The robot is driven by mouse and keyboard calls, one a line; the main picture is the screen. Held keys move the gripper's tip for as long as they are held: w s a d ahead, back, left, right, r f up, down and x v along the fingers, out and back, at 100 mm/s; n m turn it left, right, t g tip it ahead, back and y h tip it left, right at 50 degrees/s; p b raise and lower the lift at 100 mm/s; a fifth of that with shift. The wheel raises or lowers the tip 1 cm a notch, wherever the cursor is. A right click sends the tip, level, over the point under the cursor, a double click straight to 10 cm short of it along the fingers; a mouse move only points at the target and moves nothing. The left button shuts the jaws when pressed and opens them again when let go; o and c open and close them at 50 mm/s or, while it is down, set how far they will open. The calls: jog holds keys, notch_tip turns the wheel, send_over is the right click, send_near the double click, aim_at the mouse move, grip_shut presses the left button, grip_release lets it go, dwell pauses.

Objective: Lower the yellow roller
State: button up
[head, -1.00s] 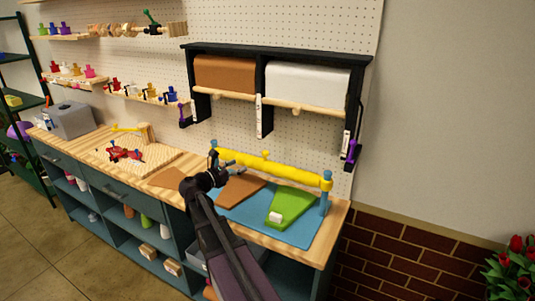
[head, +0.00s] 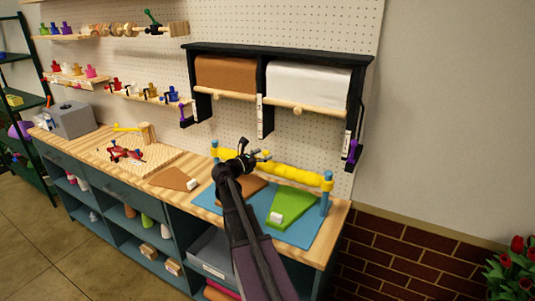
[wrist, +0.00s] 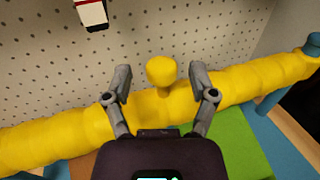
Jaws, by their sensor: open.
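The yellow roller (head: 290,171) spans two blue posts above a blue mat (head: 303,234) at the right end of the counter. In the wrist view the roller (wrist: 90,122) runs across the picture, and its round yellow knob (wrist: 161,71) stands up between my fingers. My gripper (head: 258,156) is at the roller's middle, and its fingers hide part of it. In the wrist view my gripper (wrist: 159,80) is open, one finger on each side of the knob, with gaps on both sides.
A green piece (head: 292,204) and a brown piece lie on the mat under the roller. Another brown piece (head: 173,179) lies to the left. A black paper rack (head: 225,48) with brown and white rolls hangs above. A blue post (head: 325,195) stands at the right.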

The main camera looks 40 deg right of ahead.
jog(key=shift+w+d, duration=0.1)
jog(key=shift+d, duration=0.75)
grip_shut()
